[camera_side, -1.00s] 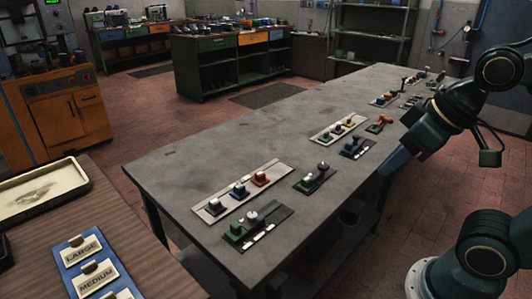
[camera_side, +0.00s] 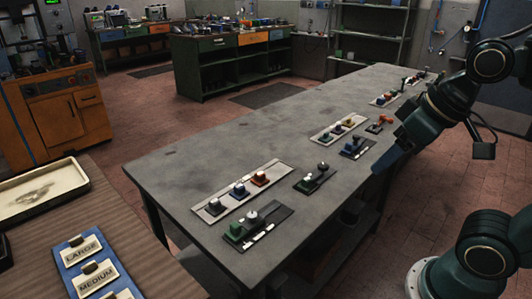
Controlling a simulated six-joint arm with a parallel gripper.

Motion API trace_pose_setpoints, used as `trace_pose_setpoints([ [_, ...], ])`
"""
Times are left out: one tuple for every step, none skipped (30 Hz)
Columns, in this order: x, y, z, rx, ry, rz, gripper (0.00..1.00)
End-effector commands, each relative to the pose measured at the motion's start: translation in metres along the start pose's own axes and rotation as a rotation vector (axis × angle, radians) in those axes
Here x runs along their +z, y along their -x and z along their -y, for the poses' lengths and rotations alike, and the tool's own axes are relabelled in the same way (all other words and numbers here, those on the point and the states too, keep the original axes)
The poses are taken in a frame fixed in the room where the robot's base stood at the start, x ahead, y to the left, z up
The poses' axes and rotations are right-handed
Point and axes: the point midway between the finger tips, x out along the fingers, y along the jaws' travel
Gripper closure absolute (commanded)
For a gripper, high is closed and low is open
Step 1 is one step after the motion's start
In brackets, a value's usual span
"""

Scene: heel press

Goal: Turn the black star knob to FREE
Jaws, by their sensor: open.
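My gripper (camera_side: 384,164) is at the lower end of my dark green arm on the right. Its blue-grey tip points down and left over the right edge of the grey bench (camera_side: 230,160). It is open and no object shows in it. A small dark round knob (camera_side: 323,167) stands on a black plate (camera_side: 315,181) left of and below my gripper, clear of it. I cannot tell whether this is the star knob. Its shape, its pointer and any FREE mark are too small to read.
A pale plate with several coloured controls (camera_side: 243,188) and a black plate with a green block (camera_side: 235,229) sit at the bench's near end. A blue control (camera_side: 355,145) and an orange handle (camera_side: 385,119) are near my gripper. The bench's left side is clear.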

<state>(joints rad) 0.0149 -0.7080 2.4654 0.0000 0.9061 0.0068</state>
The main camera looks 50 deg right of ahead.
Motion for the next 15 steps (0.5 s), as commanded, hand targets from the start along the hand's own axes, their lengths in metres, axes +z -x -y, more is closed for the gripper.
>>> trace_pose_setpoints([
  [-0.007, 0.0, -0.002, 0.004, -0.011, 0.009, 0.41],
  [-0.011, 0.0, -0.003, 0.007, -0.018, 0.014, 0.41],
  [-0.017, -0.001, -0.005, 0.011, -0.029, 0.022, 0.41],
  [-0.021, -0.001, -0.006, 0.014, -0.038, 0.028, 0.41],
  [-0.027, -0.001, -0.008, 0.017, -0.047, 0.035, 0.41],
  [-0.034, -0.002, -0.01, 0.021, -0.061, 0.044, 0.41],
  [-0.04, -0.003, -0.012, 0.025, -0.072, 0.05, 0.41],
  [-0.046, -0.004, -0.015, 0.029, -0.084, 0.058, 0.41],
  [-0.054, -0.006, -0.018, 0.034, -0.099, 0.068, 0.41],
  [-0.061, -0.007, -0.02, 0.037, -0.11, 0.075, 0.41],
  [-0.067, -0.009, -0.023, 0.041, -0.122, 0.083, 0.41],
  [-0.074, -0.011, -0.026, 0.046, -0.136, 0.093, 0.41],
  [-0.081, -0.013, -0.029, 0.049, -0.148, 0.1, 0.41],
  [-0.086, -0.015, -0.032, 0.053, -0.16, 0.108, 0.41],
  [-0.094, -0.018, -0.036, 0.057, -0.175, 0.118, 0.41],
])
